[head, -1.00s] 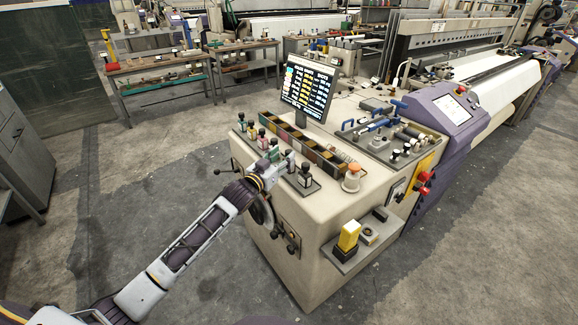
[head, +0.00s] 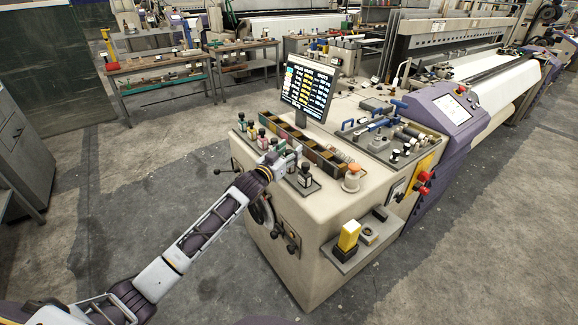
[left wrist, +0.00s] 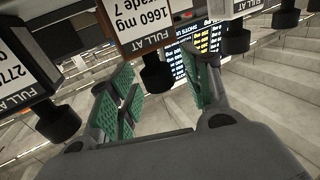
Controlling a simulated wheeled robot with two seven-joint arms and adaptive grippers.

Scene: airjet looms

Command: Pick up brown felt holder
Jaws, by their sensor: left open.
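A brown-framed holder (left wrist: 144,24) with a white label reading "1660 mg" and a black knob shows at the top of the left wrist view, upside down there. My left gripper (left wrist: 157,74) is open, with green-padded fingers on either side of the knob; whether they touch it I cannot tell. In the head view my left gripper (head: 288,158) is over the front end of the row of small holders on the machine top. It hides part of that row, so I cannot pick out the brown one there. My right gripper is not in view.
A black holder (head: 305,176) stands in front of my left gripper. Behind are a compartment tray (head: 328,157) and a monitor (head: 306,91). An orange-capped jar (head: 352,178) stands to the right.

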